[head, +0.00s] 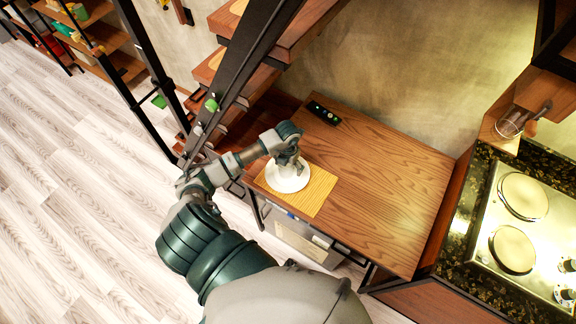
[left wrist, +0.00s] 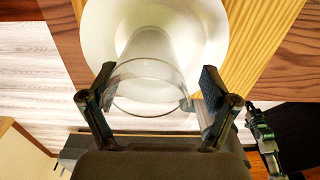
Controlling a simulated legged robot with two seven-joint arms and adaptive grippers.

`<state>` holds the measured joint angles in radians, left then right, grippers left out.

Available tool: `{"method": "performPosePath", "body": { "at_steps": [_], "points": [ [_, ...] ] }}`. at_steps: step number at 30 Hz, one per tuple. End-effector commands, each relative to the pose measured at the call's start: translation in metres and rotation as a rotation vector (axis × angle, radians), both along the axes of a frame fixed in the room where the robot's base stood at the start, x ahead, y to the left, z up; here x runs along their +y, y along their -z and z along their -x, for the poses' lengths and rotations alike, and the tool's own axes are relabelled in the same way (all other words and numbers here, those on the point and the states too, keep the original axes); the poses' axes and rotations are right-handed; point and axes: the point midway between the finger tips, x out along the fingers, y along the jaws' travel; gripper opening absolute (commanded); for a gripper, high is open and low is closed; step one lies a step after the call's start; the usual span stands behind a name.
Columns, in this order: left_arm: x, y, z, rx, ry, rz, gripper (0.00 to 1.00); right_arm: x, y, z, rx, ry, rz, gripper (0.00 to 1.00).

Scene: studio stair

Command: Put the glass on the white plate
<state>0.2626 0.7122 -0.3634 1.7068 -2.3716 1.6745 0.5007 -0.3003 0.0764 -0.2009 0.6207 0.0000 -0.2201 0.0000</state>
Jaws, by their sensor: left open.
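The white plate (head: 286,184) lies on a yellow mat at the left end of the wooden table. It fills the upper middle of the left wrist view (left wrist: 207,22). The clear glass (left wrist: 148,66) shows there between my fingers, with its round rim toward the camera and its far end over the plate. It looks upright on the plate, but its contact is not clear. My left gripper (left wrist: 157,74) is open around the glass, one finger on each side. In the head view my left gripper (head: 290,160) is above the plate and hides most of the glass. My right gripper is not in view.
The yellow mat (head: 312,196) lies on the wooden table (head: 385,190), whose right part is clear. A small dark tray (head: 323,113) lies near the back edge. A stair with a black rail stands at left. A stove (head: 525,225) is at right, below a glass jar (head: 512,122).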

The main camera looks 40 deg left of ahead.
Motion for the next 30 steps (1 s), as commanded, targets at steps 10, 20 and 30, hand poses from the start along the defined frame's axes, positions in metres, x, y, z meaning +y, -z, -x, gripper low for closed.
{"method": "performPosePath", "body": {
  "at_steps": [10, 20, 30],
  "points": [
    [0.006, -0.063, -0.002, -0.007, 0.000, 0.000, 0.87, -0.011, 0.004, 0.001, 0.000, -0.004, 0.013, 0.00],
    [0.004, -0.114, -0.001, -0.003, -0.001, 0.001, 0.87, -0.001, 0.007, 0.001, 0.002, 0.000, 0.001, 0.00],
    [0.005, -0.118, 0.000, -0.001, -0.001, 0.002, 0.87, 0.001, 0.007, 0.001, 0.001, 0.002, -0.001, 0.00]
  ]
}}
